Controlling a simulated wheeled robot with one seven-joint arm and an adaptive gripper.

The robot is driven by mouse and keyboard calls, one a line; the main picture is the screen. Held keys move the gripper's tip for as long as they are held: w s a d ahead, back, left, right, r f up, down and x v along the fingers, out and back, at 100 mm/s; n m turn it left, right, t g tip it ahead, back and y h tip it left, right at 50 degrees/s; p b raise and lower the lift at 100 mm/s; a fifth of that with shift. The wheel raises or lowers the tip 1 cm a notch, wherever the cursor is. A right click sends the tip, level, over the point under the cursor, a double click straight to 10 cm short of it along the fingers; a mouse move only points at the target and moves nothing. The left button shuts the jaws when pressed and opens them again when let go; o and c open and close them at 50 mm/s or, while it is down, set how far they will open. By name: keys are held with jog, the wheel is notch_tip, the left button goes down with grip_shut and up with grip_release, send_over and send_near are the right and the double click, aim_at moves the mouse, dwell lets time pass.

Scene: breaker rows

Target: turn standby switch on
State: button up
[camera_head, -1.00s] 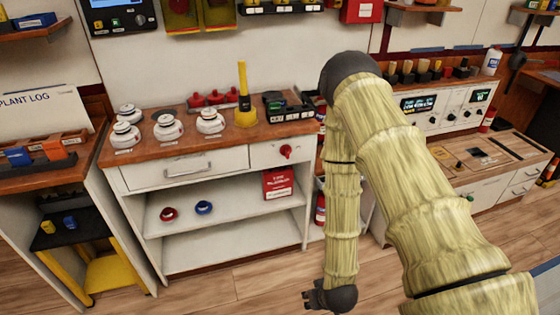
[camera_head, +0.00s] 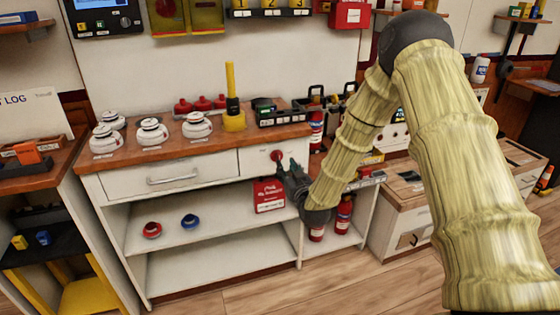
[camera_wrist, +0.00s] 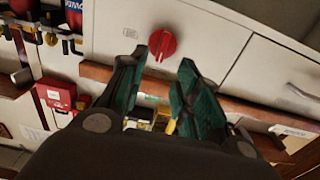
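A red rotary switch knob (camera_head: 276,155) sits on the white front panel of the cabinet, right of the drawer. In the wrist view the knob (camera_wrist: 162,44) is just ahead of my fingertips, near the middle between them. Its lettering is too small to read. My gripper (camera_head: 288,166) is in front of the panel, close to the knob and slightly below and to its right. In the wrist view my gripper (camera_wrist: 158,68) has its two green fingers spread apart with nothing between them. I cannot tell any contact with the knob.
A drawer with a handle (camera_head: 172,180) is to the left. White round detectors (camera_head: 152,131) and a yellow post (camera_head: 233,118) stand on the wooden top. Fire extinguishers (camera_head: 343,214) stand to the right.

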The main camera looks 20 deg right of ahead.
aim_at(278, 158)
jog(key=w, duration=0.7)
jog(key=shift+a, duration=0.1)
grip_shut()
